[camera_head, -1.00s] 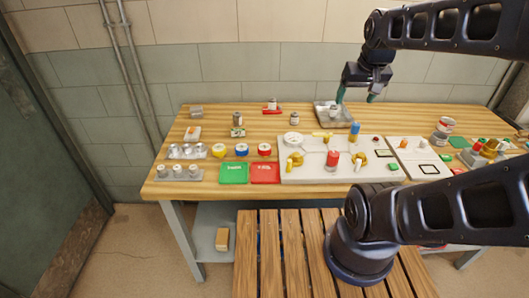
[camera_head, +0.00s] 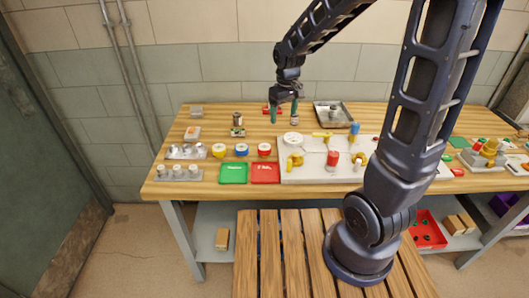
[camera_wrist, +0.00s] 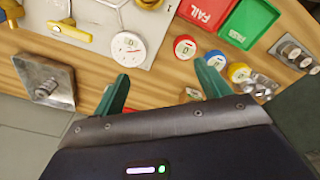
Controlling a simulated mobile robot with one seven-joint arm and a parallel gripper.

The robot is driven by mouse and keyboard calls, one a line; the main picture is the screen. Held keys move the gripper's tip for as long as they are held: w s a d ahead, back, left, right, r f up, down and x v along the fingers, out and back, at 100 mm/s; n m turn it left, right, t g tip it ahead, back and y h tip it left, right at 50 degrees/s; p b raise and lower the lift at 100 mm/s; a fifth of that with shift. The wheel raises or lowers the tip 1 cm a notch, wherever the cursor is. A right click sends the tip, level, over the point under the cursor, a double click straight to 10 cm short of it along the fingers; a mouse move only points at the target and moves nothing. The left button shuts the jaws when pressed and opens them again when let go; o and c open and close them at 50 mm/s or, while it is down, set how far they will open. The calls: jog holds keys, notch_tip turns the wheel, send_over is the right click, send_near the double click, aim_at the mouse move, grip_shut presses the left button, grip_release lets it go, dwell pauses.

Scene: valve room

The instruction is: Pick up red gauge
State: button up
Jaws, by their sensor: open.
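The red gauge (camera_head: 264,149) is a small round dial with a red rim on the wooden bench, at the right end of a row of gauges and just behind the red tray. In the wrist view the red gauge (camera_wrist: 185,47) lies ahead of the fingertips, closer to the right finger. My gripper (camera_head: 284,112) is open and empty, above the back of the bench, behind and slightly right of the red gauge. Its two teal fingers also show apart in the wrist view (camera_wrist: 163,75).
Beside the red gauge stand a blue gauge (camera_head: 241,150) and a yellow gauge (camera_head: 219,150). A green tray (camera_head: 234,173) and red tray (camera_head: 265,173) lie in front. A pale panel (camera_head: 310,175) with valves and a white dial is at right. A metal tray (camera_head: 345,108) stands behind it.

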jog(key=n, duration=0.2)
send_over(265, 146)
notch_tip(265, 146, down, 6)
jog(key=shift+g, duration=0.4)
jog(key=shift+s+a+f, duration=0.1)
jog(key=shift+s+f, duration=0.05)
jog(key=shift+f, duration=5.25)
jog(key=c, duration=1.2)
